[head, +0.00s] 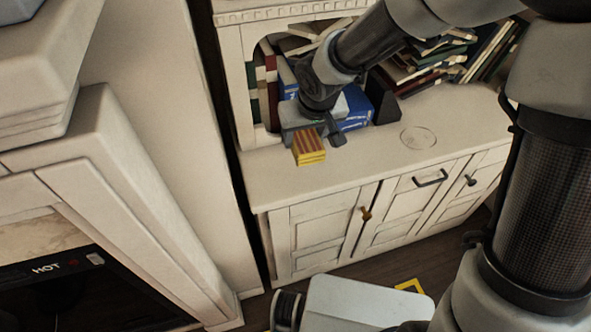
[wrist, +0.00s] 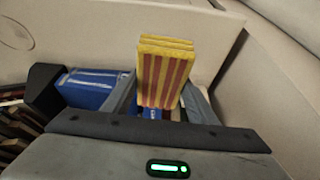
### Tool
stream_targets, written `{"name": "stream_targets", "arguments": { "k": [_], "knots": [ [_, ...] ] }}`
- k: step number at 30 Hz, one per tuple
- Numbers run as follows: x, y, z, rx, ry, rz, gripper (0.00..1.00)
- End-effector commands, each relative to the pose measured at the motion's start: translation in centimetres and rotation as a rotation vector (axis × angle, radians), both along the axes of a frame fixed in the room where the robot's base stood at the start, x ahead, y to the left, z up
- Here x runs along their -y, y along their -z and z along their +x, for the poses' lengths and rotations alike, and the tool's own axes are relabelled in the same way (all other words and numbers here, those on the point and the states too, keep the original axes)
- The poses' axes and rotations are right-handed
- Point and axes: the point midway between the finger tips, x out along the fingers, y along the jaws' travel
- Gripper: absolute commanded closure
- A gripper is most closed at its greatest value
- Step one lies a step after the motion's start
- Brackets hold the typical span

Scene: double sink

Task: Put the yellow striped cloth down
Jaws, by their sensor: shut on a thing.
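The yellow striped cloth (head: 309,148) is a small folded block, yellow with red-brown stripes. My gripper (head: 318,134) is shut on it, above the left end of the cream cabinet top (head: 290,182). In the wrist view the cloth (wrist: 165,72) sticks out between the two fingers of my gripper (wrist: 160,108). Its folded layers show at its far edge. Whether the cloth touches the cabinet top cannot be told. The part between the fingers is partly hidden.
A blue box (head: 356,107) stands just behind my gripper, also in the wrist view (wrist: 92,88). Several books (head: 440,60) lean at the back right. A flat round disc (head: 418,138) lies on the top. The top's front right is clear.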

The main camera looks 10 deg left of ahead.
Motion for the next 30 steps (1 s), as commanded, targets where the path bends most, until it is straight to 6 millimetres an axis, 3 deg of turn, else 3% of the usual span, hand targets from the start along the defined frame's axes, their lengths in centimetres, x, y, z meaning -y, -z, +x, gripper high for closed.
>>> {"name": "stream_targets", "arguments": {
  "k": [3, 6, 12, 19, 24, 30],
  "knots": [
    [-1.7, 0.5, -0.6, 0.001, -0.031, 0.005, 0.65],
    [-2.2, 2.1, -0.8, -0.002, -0.041, 0.005, 0.65],
    [-2.2, 5.7, -0.8, 0.0, -0.041, 0.006, 0.65],
    [-2.2, 7.5, -0.7, 0.0, -0.04, 0.005, 0.65],
    [-2.2, 10.0, -0.8, -0.001, -0.04, 0.005, 0.65],
    [-2.1, 10.2, -0.7, 0.001, -0.037, 0.006, 0.65]
  ]
}}
